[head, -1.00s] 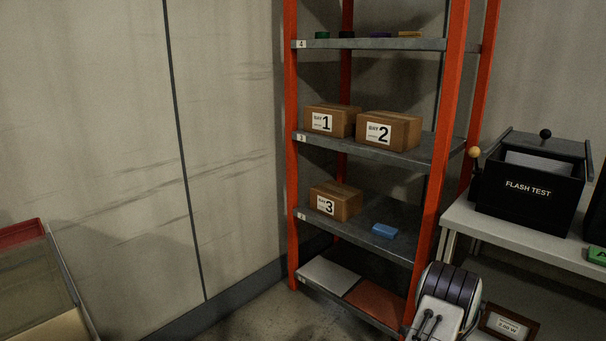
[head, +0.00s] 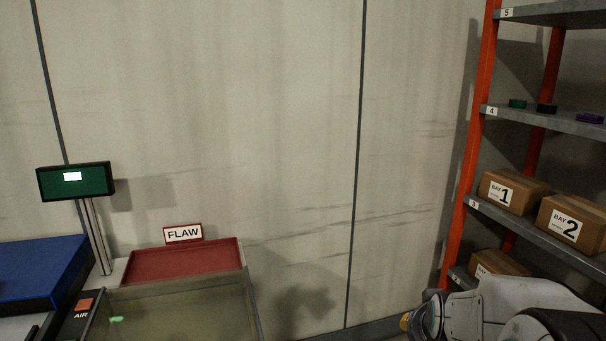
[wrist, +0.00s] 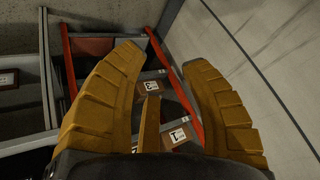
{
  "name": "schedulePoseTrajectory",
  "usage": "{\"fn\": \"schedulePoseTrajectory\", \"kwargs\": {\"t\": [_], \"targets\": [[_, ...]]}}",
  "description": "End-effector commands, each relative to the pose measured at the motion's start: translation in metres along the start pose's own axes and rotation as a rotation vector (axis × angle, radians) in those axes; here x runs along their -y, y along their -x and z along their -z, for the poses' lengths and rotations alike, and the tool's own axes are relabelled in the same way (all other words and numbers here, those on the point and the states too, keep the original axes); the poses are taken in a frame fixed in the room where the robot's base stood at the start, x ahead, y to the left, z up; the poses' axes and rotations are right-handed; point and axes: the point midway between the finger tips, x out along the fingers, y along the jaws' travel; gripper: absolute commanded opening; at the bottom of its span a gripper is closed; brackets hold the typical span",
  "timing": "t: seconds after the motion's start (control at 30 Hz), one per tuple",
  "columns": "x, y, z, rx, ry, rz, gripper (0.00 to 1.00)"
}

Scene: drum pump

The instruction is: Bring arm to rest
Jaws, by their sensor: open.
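Nothing is between the fingertips. In the head view, part of my own arm shows at the bottom right, in front of the lower shelf.
An orange-post shelf (head: 470,150) stands at the right with box 1 (head: 514,192) and box 2 (head: 573,219). At the left are a red FLAW tray (head: 185,264), a clear-sided case (head: 180,308), a green display (head: 76,181) and a blue platform (head: 40,270). The wall between is bare.

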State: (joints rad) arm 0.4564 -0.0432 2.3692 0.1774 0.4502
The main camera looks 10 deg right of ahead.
Motion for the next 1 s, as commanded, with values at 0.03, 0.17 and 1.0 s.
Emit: {"fn": "schedulePoseTrajectory", "kwargs": {"t": [0.03,0.17,1.0], "targets": [[0.020,0.039,-0.008,0.039,0.098,0.022,0.41],[0.040,0.102,-0.048,0.151,0.338,0.055,0.41],[0.026,0.219,-0.125,0.365,0.838,0.131,0.41]]}}
